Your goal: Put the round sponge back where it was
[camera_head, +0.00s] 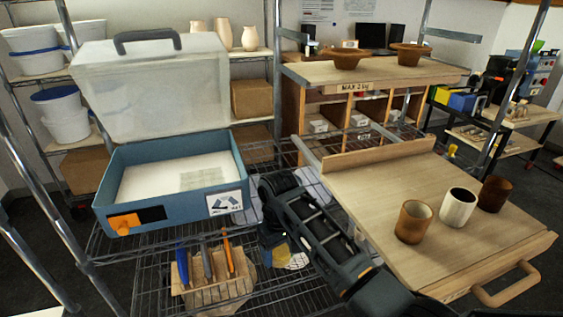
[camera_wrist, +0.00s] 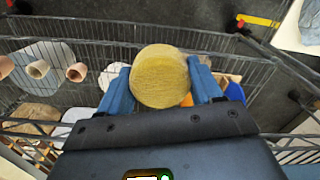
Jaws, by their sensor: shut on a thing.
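The round sponge (camera_wrist: 160,66) is yellow and thick. It sits between the two blue fingers of my gripper (camera_wrist: 161,82) in the wrist view. The fingers press it from both sides, and it hides part of what lies beneath. In the head view my gripper (camera_head: 274,246) points down over the wire shelf (camera_head: 160,290), between the tool holder and the pulled-out wooden board. A pale yellowish patch shows beside it there; I cannot tell if this is the sponge. No place for the sponge is clearly marked in these frames.
A blue case (camera_head: 110,176) with its pale lid raised stands at left. A wooden holder (camera_head: 205,292) with several tools is in front of it. Several cups, including a white one (camera_head: 458,207), stand on the wooden board (camera_head: 375,190) at right. Shelf posts rise nearby.

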